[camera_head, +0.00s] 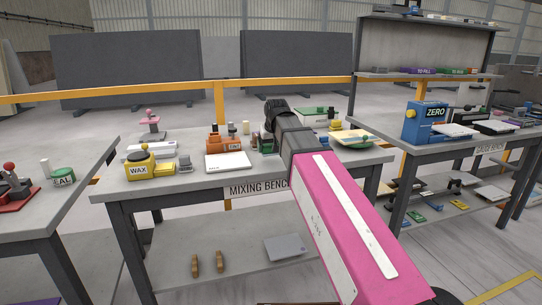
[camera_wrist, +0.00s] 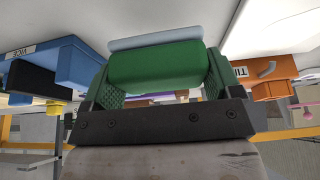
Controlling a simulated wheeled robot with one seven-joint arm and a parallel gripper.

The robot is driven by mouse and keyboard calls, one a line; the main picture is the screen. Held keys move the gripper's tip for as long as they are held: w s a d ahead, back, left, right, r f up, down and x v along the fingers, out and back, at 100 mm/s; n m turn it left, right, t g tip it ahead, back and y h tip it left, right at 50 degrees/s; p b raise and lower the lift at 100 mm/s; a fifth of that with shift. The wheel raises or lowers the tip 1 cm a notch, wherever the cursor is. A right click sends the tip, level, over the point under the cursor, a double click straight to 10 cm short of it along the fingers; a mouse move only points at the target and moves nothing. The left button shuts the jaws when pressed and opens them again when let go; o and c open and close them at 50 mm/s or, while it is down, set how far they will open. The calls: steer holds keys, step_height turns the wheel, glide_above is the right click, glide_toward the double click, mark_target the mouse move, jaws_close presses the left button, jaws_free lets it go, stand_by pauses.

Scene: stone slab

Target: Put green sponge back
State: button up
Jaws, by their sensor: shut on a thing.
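The green sponge (camera_wrist: 155,65) is between the two green-padded fingers of my gripper (camera_wrist: 155,80) in the wrist view. The gripper is shut on it. A pale blue-grey strip (camera_wrist: 155,39) lies along the sponge's far side; I cannot tell whether it belongs to the sponge. In the head view my arm reaches over the mixing bench (camera_head: 130,187), and its wrist hides part of the bench top. A small dark green shape shows just left of the wrist; I cannot tell whether it is the sponge or a finger.
The gauge bench with a blue ZERO box (camera_head: 426,122) stands right. A yellow rail runs behind.

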mark_target(271, 155)
steer(key=shift+f, duration=1.8)
steer(key=shift+f, duration=0.1)
steer(key=o, duration=0.7)
steer(key=v, duration=1.2)
